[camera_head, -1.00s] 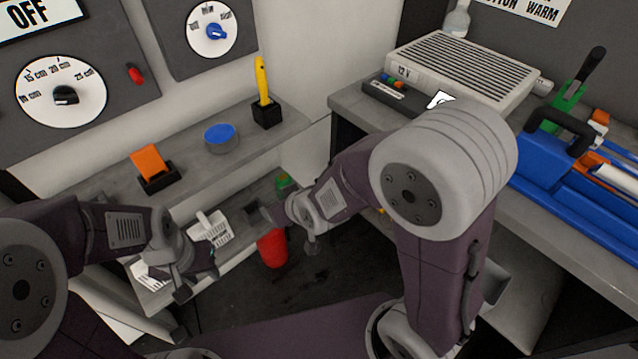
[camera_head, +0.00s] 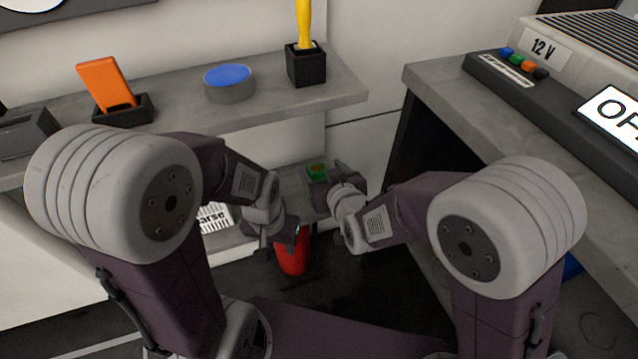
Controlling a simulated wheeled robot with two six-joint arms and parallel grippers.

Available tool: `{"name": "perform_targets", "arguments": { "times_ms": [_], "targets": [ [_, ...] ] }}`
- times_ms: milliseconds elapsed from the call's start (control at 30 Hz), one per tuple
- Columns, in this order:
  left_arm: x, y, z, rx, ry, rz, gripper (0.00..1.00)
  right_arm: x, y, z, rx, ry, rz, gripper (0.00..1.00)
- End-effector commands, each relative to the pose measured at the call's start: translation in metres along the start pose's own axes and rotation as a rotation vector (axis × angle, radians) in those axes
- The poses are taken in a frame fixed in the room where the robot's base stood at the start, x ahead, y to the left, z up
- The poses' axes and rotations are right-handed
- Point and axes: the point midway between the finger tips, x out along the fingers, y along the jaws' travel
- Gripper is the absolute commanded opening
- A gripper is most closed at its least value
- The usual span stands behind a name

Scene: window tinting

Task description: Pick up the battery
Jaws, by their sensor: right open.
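A small green and orange block (camera_head: 317,172) sits on the lower shelf near its right end; it may be the battery, but it is too small to tell. My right gripper (camera_head: 328,184) is open beside and just in front of this block, and partly hides the shelf there. Whether it touches the block I cannot tell. My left gripper (camera_head: 284,238) is lower and to the left, in front of the red bin. Its fingers are too small and overlapped to show whether they are open.
A red bin (camera_head: 293,262) stands on the dark floor below. The upper shelf (camera_head: 180,130) holds an orange device (camera_head: 104,86), a blue-topped round tin (camera_head: 228,82) and a black holder (camera_head: 306,66) with a yellow handle. A grey counter (camera_head: 450,98) borders the right.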

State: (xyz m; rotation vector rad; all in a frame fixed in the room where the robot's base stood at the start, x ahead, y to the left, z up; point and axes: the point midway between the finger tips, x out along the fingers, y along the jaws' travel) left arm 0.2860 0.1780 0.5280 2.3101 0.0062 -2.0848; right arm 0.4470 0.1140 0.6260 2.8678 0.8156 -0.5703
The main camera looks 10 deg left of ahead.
Motion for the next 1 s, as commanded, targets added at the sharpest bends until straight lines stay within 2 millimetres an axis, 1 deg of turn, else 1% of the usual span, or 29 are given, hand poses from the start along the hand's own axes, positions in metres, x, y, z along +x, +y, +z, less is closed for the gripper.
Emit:
{"name": "perform_targets", "arguments": {
  "times_ms": [67,200,300,400,567,600,667,700,767,800,833,1000],
  "targets": [
    [0.006,0.000,0.001,0.000,0.000,0.000,0.36,0.007,-0.001,0.003,0.000,0.001,0.000,0.70],
    [0.025,-0.001,0.003,0.000,0.000,0.000,0.36,0.034,-0.008,0.007,0.001,0.001,-0.001,0.70],
    [0.028,-0.001,0.003,0.000,0.000,0.000,0.36,0.047,-0.007,0.004,0.000,0.000,0.000,0.70],
    [0.028,-0.001,0.003,0.000,0.000,0.000,0.36,0.052,-0.007,0.002,-0.001,0.000,0.000,0.70],
    [0.027,-0.001,0.003,0.000,0.000,0.000,0.36,0.051,-0.007,0.001,-0.001,-0.001,0.000,0.70],
    [0.027,-0.001,0.003,0.000,0.000,0.000,0.36,0.051,-0.007,0.001,-0.001,-0.001,0.000,0.64],
    [0.027,-0.001,0.003,0.000,0.000,0.000,0.36,0.051,-0.007,0.001,-0.001,-0.001,-0.001,0.48],
    [0.027,-0.001,0.003,0.000,0.000,0.000,0.36,0.051,-0.007,0.001,-0.001,-0.001,0.000,0.37],
    [0.027,-0.001,0.003,0.000,0.000,0.000,0.36,0.051,-0.007,0.001,-0.001,-0.001,0.000,0.20],
    [0.027,-0.001,0.003,0.000,0.000,0.000,0.36,0.051,-0.007,0.001,0.000,-0.001,-0.001,0.09],
    [0.027,-0.001,0.003,0.000,0.000,0.000,0.36,0.051,-0.007,0.001,0.000,-0.001,-0.001,0.00],
    [0.027,-0.001,0.003,0.000,0.000,0.000,0.36,0.051,-0.007,0.000,0.000,0.001,-0.001,0.00]
  ]
}}
